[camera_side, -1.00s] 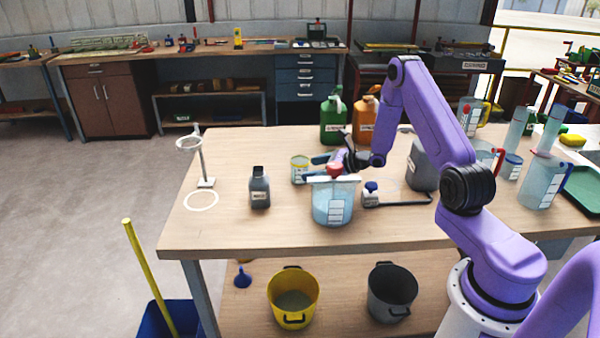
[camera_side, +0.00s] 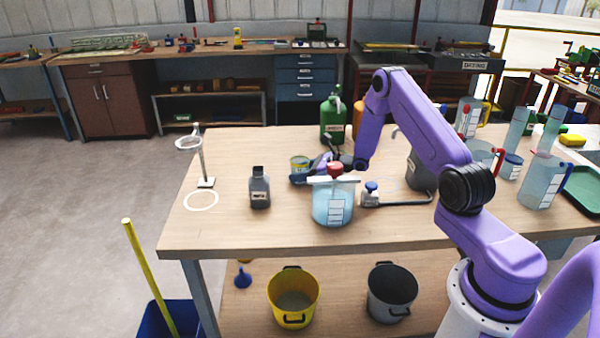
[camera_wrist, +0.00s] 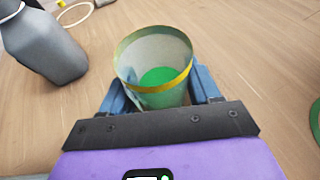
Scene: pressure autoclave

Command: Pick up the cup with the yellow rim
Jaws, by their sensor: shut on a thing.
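The cup with the yellow rim (camera_wrist: 155,100) sits between the two blue fingers of my gripper (camera_wrist: 163,100) in the wrist view. It is upright, pale-walled, with green inside at the bottom. In the side view the cup (camera_side: 299,161) shows on the bench, behind the blue beaker, partly hidden by my gripper (camera_side: 303,176). The fingers are shut on the cup's sides. I cannot tell any gap between the cup and the bench top.
A blue beaker (camera_side: 331,207) with a red-topped item stands in front of my gripper. A grey bottle (camera_side: 260,189) stands to the left, also close in the wrist view (camera_wrist: 48,45). A ring stand (camera_side: 205,165) is farther left. A green jug (camera_side: 333,120) stands behind.

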